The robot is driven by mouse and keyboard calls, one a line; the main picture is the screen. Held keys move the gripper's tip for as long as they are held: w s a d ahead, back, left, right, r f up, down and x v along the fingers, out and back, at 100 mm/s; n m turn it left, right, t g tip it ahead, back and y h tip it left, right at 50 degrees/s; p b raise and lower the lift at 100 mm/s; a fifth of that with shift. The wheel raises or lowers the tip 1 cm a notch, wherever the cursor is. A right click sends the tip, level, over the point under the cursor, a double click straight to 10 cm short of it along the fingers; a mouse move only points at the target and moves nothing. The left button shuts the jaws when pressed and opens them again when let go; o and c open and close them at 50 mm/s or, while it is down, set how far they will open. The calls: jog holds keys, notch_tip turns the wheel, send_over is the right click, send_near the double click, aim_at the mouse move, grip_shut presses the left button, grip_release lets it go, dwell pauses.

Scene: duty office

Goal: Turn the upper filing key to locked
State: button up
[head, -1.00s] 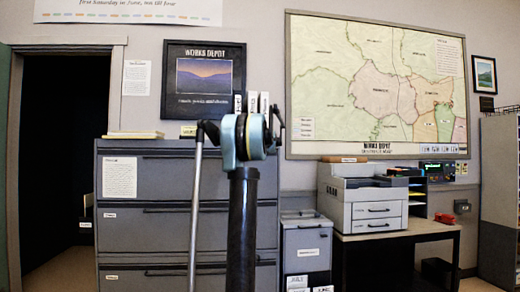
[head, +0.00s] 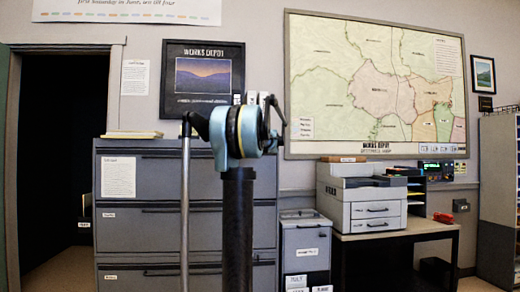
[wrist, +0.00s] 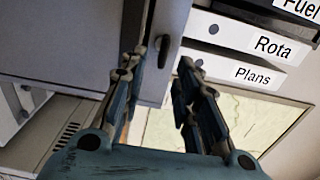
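In the wrist view, a dark, narrow upright piece (wrist: 163,50) that looks like a key or small handle stands on a grey cabinet front. My gripper (wrist: 162,66) is open, with one finger on each side of this piece. I cannot tell whether the fingers touch it, or which way it is turned. In the head view, the grey filing cabinet (head: 143,222) has several labelled drawers. My arm covers its right part, so neither the filing keys nor the gripper shows there.
Binders marked Rota (wrist: 265,45) and Plans (wrist: 250,74) are close to the right finger in the wrist view. A small grey cabinet (head: 305,246) and a desk with a printer (head: 362,205) stand right of the filing cabinet. An open doorway (head: 65,150) is at left.

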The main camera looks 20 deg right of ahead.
jog(key=shift+v, duration=2.65)
jog(key=s+a+f+n+g+y, duration=0.1)
jog(key=s+a+f+n+y, duration=0.3)
jog(key=a, duration=0.5)
jog(key=s+a+f+n+g+y, duration=0.1)
jog(key=s+a+f+n, duration=0.15)
jog(key=a+f, duration=0.5)
jog(key=s+a+f+n+g+y, duration=0.1)
jog(key=s+a+f+n+y, duration=0.2)
jog(key=a, duration=0.7)
jog(key=s+a+f+n+g+y, duration=0.1)
jog(key=s+a+f+n+g, duration=0.35)
jog(key=s+a+f, duration=0.45)
jog(key=s+a+f+n+g, duration=0.4)
jog(key=s+f, duration=0.9)
jog(key=f, duration=0.2)
jog(key=s+d+f+n+g+h, duration=0.3)
jog(key=s+f+h, duration=0.1)
jog(key=s+f, duration=1.2)
jog(key=shift+s+g, duration=0.35)
jog(key=shift+s, duration=0.05)
jog(key=shift+d+f, duration=0.15)
